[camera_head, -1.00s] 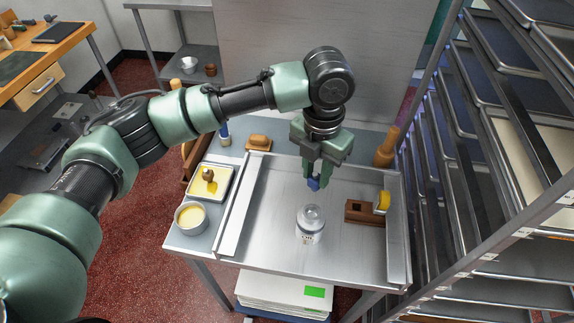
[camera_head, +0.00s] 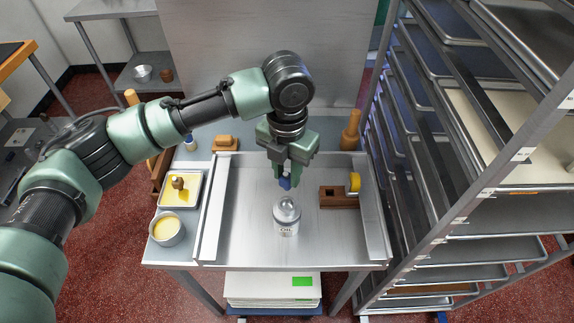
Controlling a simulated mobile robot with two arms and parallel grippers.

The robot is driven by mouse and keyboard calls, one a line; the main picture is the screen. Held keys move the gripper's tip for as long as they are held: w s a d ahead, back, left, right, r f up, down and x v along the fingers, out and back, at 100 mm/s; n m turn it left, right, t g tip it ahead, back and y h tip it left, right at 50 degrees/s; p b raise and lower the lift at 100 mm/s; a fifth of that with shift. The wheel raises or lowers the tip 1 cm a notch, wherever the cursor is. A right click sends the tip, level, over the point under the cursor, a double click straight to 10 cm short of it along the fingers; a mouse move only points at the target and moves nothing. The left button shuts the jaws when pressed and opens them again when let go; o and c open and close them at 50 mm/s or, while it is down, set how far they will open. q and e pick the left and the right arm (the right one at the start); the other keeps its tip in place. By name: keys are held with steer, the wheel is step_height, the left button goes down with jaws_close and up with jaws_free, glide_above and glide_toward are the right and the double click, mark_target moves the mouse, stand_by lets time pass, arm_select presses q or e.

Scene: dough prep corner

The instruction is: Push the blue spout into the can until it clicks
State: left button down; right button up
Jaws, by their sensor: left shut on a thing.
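The can (camera_head: 287,217), silvery with a domed top and a label that looks like "OIL", stands upright in the metal tray (camera_head: 240,228) on the table. My left gripper (camera_head: 285,177) comes down from above and is shut on the blue spout (camera_head: 285,183). The spout is held above and slightly behind the can's top, apart from it as far as I can see. The fingers hide most of the spout. My right gripper is not in view.
A wooden block (camera_head: 338,196) with a yellow roll (camera_head: 354,182) lies right of the can. A yellow-filled bowl (camera_head: 167,229) and a square dish (camera_head: 190,205) stand left of the tray. A tall rack (camera_head: 488,200) closes off the right side. The tray floor around the can is clear.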

arm_select(q)
step_height(320, 180, down, 2)
steer(key=shift+b, duration=0.3)
steer(key=shift+f+b, duration=0.4)
steer(key=shift+f, duration=1.3)
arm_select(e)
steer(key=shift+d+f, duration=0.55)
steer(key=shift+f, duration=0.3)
arm_select(q)
steer(key=shift+p, duration=0.35)
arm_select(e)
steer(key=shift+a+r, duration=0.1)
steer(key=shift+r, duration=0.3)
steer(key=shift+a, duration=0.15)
arm_select(q)
steer(key=shift+f+b, duration=0.6)
steer(key=shift+f, duration=0.95)
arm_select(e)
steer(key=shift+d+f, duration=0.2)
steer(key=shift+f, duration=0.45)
arm_select(q)
steer(key=c, duration=1.1)
jaws_free()
steer(key=shift+o, duration=0.2)
